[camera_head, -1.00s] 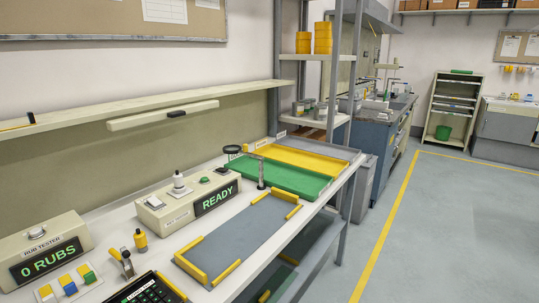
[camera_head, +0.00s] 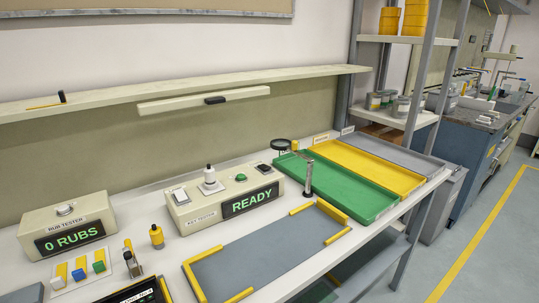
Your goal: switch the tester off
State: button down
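Two cream boxes stand on the white bench. The left one (camera_head: 58,216) has a label that seems to read "RUB TESTER", a green "0 RUBS" display (camera_head: 70,239) and a rounded metal part (camera_head: 64,210) on top. The middle one (camera_head: 190,212) has a lit green "READY" display (camera_head: 250,200) and a front label ending in "TESTER", its first word too small to read. On its top are a white rocker switch (camera_head: 180,196), a white post with a dark tip (camera_head: 209,180), a green button (camera_head: 241,178) and a dark piece (camera_head: 264,168). My gripper is not in view.
A grey mat (camera_head: 265,255) with yellow corner rails lies before the middle box. Green (camera_head: 375,211), yellow and grey trays are right of it. A magnifier on a post (camera_head: 308,180), a yellow-topped bottle (camera_head: 156,237) and colored blocks (camera_head: 79,274) stand nearby. A shelf (camera_head: 200,88) runs above.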

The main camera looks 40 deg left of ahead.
aim_at(264, 167)
jog(key=u, duration=0.3)
jog(key=i, duration=0.6)
jog(key=u, duration=1.1)
jog(key=i, duration=0.4)
jog(key=u, duration=0.45)
